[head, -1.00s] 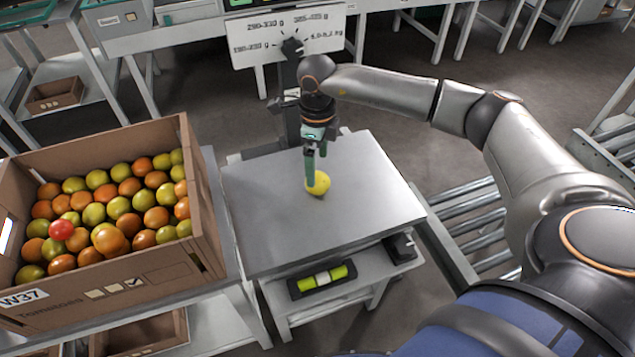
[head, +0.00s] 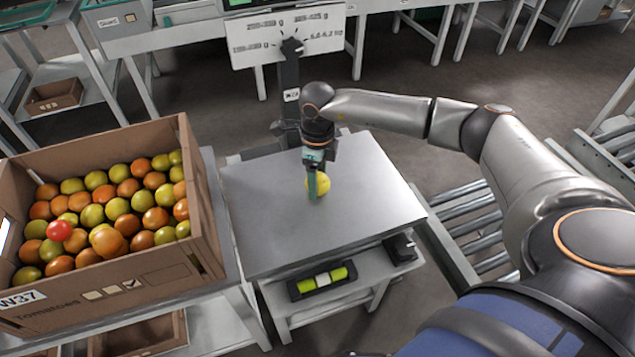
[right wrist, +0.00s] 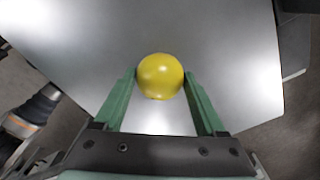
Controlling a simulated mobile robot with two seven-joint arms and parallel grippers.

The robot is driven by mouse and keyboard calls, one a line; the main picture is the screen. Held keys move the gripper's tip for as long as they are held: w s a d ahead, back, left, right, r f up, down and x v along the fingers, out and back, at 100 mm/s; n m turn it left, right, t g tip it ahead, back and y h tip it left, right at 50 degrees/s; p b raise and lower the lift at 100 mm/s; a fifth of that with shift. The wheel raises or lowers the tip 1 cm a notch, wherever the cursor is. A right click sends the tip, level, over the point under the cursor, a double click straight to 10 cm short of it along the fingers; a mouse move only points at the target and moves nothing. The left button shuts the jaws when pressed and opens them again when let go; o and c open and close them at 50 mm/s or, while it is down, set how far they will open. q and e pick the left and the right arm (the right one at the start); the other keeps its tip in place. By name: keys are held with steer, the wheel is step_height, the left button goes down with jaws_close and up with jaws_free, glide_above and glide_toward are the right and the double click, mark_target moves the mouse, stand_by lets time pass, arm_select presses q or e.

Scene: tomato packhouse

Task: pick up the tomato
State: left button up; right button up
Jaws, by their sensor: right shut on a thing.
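A yellow tomato (head: 323,184) is at the grey metal top (head: 370,215) of the weighing stand. My right gripper (head: 313,188) is over the metal top, with its green fingers shut on the tomato. In the right wrist view the tomato (right wrist: 160,76) sits between the tips of the two fingers of the right gripper (right wrist: 160,84). I cannot tell whether the tomato still touches the metal top. My left gripper is not in view.
A cardboard crate (head: 205,235) full of green, orange and red tomatoes stands left of the stand. A sign board (head: 285,40) on a post rises behind it. A shelf with a black tray (head: 322,282) lies below. Rollers (head: 470,225) run at the right.

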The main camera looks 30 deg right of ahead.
steer(key=shift+c, duration=1.2)
steer(key=shift+r, duration=0.1)
